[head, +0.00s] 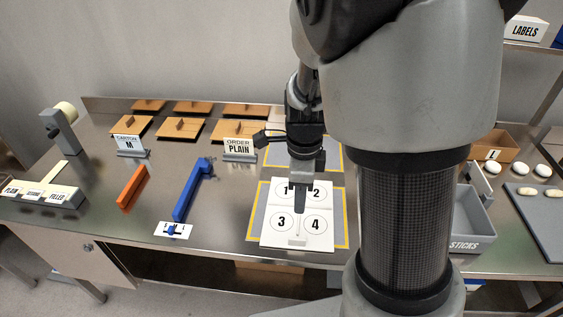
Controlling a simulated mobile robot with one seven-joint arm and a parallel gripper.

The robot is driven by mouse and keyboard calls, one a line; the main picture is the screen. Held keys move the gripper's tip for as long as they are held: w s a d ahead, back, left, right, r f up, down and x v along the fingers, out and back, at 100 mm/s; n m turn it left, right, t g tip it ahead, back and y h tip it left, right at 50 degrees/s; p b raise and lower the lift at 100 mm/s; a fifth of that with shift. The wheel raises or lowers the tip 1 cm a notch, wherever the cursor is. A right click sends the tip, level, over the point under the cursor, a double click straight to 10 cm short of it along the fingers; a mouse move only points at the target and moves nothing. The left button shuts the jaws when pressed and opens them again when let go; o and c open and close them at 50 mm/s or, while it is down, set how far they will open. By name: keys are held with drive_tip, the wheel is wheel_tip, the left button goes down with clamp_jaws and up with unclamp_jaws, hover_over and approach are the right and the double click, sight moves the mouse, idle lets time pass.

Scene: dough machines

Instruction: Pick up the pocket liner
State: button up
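A white square panel with circles numbered 1 to 4, which I take to be the pocket liner (262,238), lies on a grey area with a yellow border (254,208) near the front of the steel table. A small pale tab (297,240) shows near its front edge, between circles 3 and 4. My gripper (300,205) points down over the middle of the panel, between circles 1 and 2.
A blue long-handled tool (187,195) and an orange bar (132,187) lie to the left. An "ORDER PLAIN" sign (239,148) and a "CARTON M" sign (129,143) stand behind. Several wooden lids (181,130) lie at the back. A grey "STICKS" bin (474,217) is right of my arm.

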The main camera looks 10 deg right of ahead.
sight(297, 238)
wheel_tip(297, 238, down, 16)
drive_tip(key=b, duration=0.3)
drive_tip(key=shift+s+f+b, duration=0.15)
drive_tip(key=shift+b, duration=0.15)
clamp_jaws()
